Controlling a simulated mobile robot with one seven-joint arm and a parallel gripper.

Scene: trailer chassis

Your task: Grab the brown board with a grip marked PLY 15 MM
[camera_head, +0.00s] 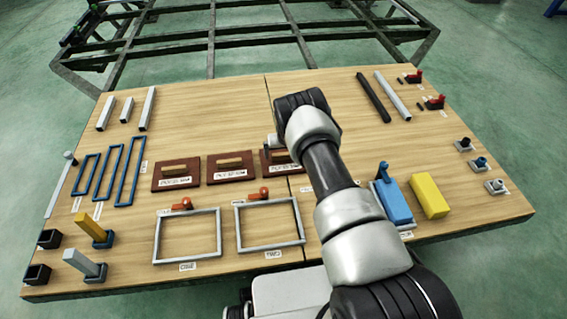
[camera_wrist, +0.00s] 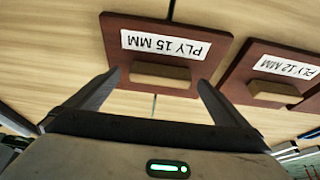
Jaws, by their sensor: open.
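The brown board marked PLY 15 MM (camera_wrist: 215,62) lies flat on the wooden table in the wrist view, its label upside down. Its light wooden grip (camera_wrist: 160,76) stands across it. My gripper (camera_wrist: 159,79) is open and empty, with one finger to each side of the grip; I see no contact and cannot tell the height gap.
A board marked PLY 12 MM (camera_wrist: 238,86) lies close by. Another brown board (camera_head: 176,184) is further left. Grey frames (camera_head: 188,210) with orange clamps lie in front of the row. A blue block (camera_head: 395,204) and a yellow block (camera_head: 430,196) stand right of my arm.

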